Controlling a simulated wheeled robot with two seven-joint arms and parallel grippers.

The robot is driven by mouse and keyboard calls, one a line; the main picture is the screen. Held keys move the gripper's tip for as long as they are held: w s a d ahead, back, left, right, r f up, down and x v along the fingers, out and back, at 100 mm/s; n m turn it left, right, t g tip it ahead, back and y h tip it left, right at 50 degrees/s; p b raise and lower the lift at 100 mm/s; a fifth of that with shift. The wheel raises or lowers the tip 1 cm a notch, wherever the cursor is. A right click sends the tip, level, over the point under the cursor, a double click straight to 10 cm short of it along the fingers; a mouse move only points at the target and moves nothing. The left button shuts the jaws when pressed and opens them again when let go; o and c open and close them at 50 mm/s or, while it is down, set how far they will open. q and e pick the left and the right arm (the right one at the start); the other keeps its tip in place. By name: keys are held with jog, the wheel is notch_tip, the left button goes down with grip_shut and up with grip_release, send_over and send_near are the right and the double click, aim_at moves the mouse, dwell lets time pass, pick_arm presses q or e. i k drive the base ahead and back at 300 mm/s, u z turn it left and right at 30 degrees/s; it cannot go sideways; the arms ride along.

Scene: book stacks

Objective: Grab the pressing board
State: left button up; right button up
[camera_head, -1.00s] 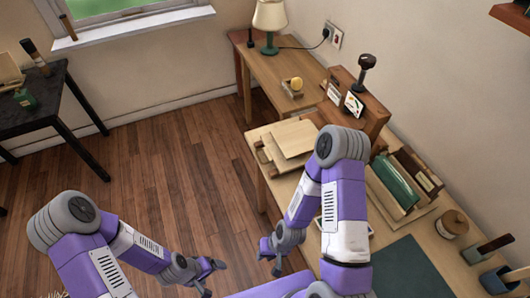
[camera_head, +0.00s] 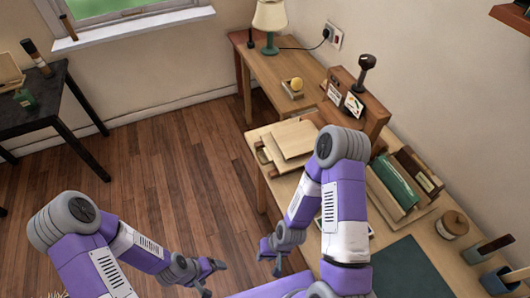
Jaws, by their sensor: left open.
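Light wooden boards (camera_head: 293,138) lie flat in a stack on the near left part of the wooden desk (camera_head: 262,137); I cannot tell which of them is the pressing board. My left gripper (camera_head: 212,278) is open and empty over the floor, to the left of the desk and well below the boards in the picture. My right gripper (camera_head: 270,259) is open and empty beside the desk's left edge, also apart from the boards. My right arm hides part of the desk to the right of the boards.
Books (camera_head: 397,184) stand in a holder on the right, near a round wooden jar (camera_head: 452,224). A dark green mat (camera_head: 412,272) lies in front. A lamp (camera_head: 270,22) and a small yellow item (camera_head: 296,84) are at the back. The wooden floor (camera_head: 180,160) is clear.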

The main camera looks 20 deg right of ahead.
aim_at(297, 139)
jog(key=u, duration=0.6)
jog(key=i, duration=2.15)
jog(key=z, duration=1.9)
